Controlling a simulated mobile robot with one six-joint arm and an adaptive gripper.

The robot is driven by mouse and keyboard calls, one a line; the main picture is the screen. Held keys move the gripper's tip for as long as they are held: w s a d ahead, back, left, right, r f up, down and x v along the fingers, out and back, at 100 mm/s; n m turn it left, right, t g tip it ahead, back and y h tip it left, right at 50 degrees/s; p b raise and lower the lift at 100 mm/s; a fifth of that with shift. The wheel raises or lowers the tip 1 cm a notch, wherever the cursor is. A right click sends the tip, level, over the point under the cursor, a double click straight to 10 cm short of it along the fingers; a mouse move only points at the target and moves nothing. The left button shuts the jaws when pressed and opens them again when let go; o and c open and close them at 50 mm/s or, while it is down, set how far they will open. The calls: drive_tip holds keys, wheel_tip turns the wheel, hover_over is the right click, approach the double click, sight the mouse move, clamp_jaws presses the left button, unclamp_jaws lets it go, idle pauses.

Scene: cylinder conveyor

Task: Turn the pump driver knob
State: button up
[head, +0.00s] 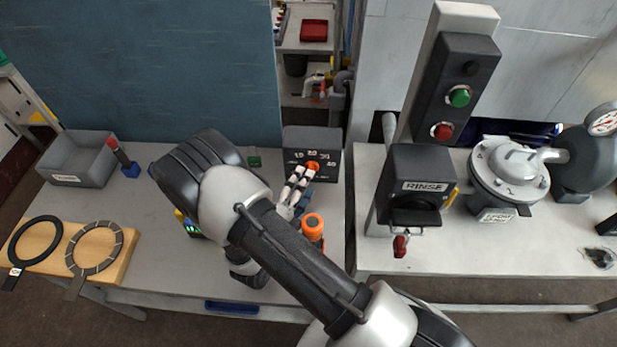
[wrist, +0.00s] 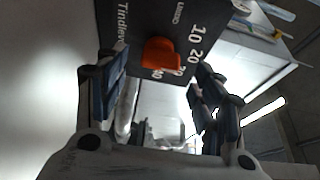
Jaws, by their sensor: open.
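The pump driver is a dark box (head: 300,143) with white numbers on its face, at the back right of the left bench. Its orange knob (head: 313,166) is partly covered by my gripper (head: 296,186). In the wrist view the orange knob (wrist: 161,54) sits on the dark face (wrist: 128,25), with 10 and 20 printed to its right. My gripper (wrist: 158,82) is open, its fingers to the left and right of the knob's line. The knob shows between and beyond the fingertips; I cannot tell whether they touch it.
An orange-capped item (head: 312,222) stands close to my gripper. A grey bin (head: 83,160) and a wooden board (head: 120,255) with rings are at the left. The right bench holds a RINSE unit (head: 420,170) and a round lidded device (head: 505,212).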

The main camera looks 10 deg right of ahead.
drive_tip(key=shift+x, duration=1.75)
drive_tip(key=shift+c, duration=0.4)
drive_tip(key=c, duration=1)
